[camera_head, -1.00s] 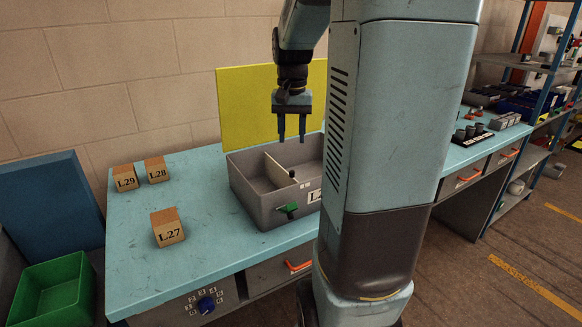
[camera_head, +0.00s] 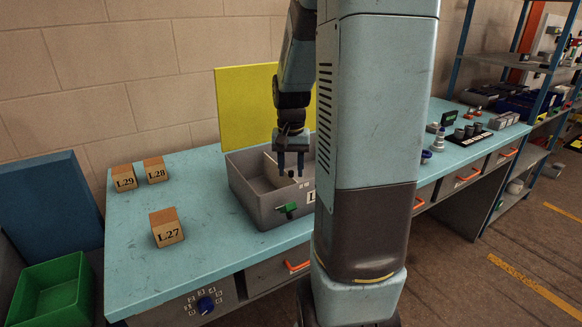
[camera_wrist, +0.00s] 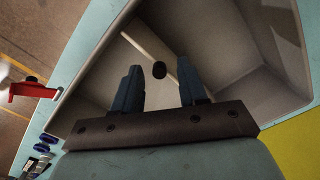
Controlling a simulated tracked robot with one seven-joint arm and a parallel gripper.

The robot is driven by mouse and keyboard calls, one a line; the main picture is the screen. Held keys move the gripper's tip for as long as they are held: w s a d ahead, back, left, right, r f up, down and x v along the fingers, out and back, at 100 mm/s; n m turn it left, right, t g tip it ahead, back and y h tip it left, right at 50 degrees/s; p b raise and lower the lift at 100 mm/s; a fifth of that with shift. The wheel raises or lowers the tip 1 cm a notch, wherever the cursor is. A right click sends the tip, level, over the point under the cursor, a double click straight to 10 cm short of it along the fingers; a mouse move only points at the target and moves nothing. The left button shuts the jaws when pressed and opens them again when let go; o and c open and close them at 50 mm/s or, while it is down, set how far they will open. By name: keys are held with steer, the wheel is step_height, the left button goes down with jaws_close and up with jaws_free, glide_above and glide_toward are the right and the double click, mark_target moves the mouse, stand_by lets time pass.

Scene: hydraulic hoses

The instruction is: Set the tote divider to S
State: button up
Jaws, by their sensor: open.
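The grey tote (camera_head: 242,196) stands on the blue bench, with a pale divider (camera_head: 270,166) across its inside. The divider also shows in the wrist view (camera_wrist: 138,47), as a thin pale bar with a dark knob (camera_wrist: 159,69) on it. My gripper (camera_head: 291,172) points down over the tote. Its two fingers are apart and nothing is between them in the head view. In the wrist view my gripper (camera_wrist: 162,92) has one finger on each side of the knob's line, with the knob just beyond the fingertips. My column hides the tote's right part and most of its label.
A green latch (camera_head: 288,208) is on the tote's front. Boxes L.27 (camera_head: 167,228), L.28 (camera_head: 155,170) and L.29 (camera_head: 123,178) stand on the left of the bench. A yellow panel (camera_head: 245,105) rises behind the tote. A dial (camera_head: 206,304) is on the bench front.

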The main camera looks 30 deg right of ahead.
steer(key=shift+c, duration=0.4)
jaws_close()
